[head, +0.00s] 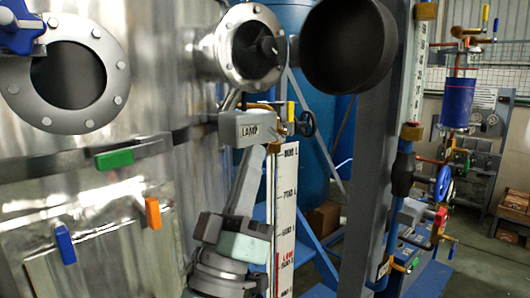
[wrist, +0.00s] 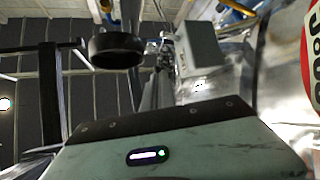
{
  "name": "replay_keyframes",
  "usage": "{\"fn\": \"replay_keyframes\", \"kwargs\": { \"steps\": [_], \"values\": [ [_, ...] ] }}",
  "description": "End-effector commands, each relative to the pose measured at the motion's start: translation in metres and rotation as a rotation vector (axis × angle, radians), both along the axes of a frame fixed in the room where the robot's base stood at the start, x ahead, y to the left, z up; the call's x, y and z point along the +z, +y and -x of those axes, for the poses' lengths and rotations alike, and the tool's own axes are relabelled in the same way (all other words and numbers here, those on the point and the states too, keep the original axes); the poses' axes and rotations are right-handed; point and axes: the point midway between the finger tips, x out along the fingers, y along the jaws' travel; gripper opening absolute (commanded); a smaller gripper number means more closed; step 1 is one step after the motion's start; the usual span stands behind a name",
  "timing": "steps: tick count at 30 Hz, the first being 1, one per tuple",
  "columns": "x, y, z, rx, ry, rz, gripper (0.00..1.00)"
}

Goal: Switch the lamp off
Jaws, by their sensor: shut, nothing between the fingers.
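The grey lamp box (head: 236,127), marked LAMP, is fixed under the round sight glass (head: 255,50) in the head view. A grey box (wrist: 200,46), which looks like the lamp box from below, shows at upper centre in the wrist view. My gripper (head: 253,151) points upward, shut and empty, with its tips just below the lamp box. Whether they touch it I cannot tell. No separate switch shows clearly, and the underside of the box is hidden in the head view.
A white level scale (head: 286,215) stands close right of my gripper. A black handwheel (head: 307,124) sits right of the lamp box. A dark open round cover (head: 348,45) hangs at upper right. The metal vessel wall (head: 140,75) is on the left.

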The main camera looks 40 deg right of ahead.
Motion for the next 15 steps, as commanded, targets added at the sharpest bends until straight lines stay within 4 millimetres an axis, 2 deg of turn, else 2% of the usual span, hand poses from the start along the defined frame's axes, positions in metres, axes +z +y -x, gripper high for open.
{"fn": "replay_keyframes", "kwargs": {
  "steps": [1, 6, 9, 15],
  "values": [
    [0.000, 0.014, 0.006, 0.005, -0.003, 0.006, 0.00],
    [0.000, 0.043, 0.021, 0.005, -0.002, 0.003, 0.00],
    [0.000, 0.053, 0.026, 0.003, -0.001, 0.002, 0.00],
    [0.000, 0.062, 0.031, 0.000, 0.001, -0.001, 0.00]
  ]
}}
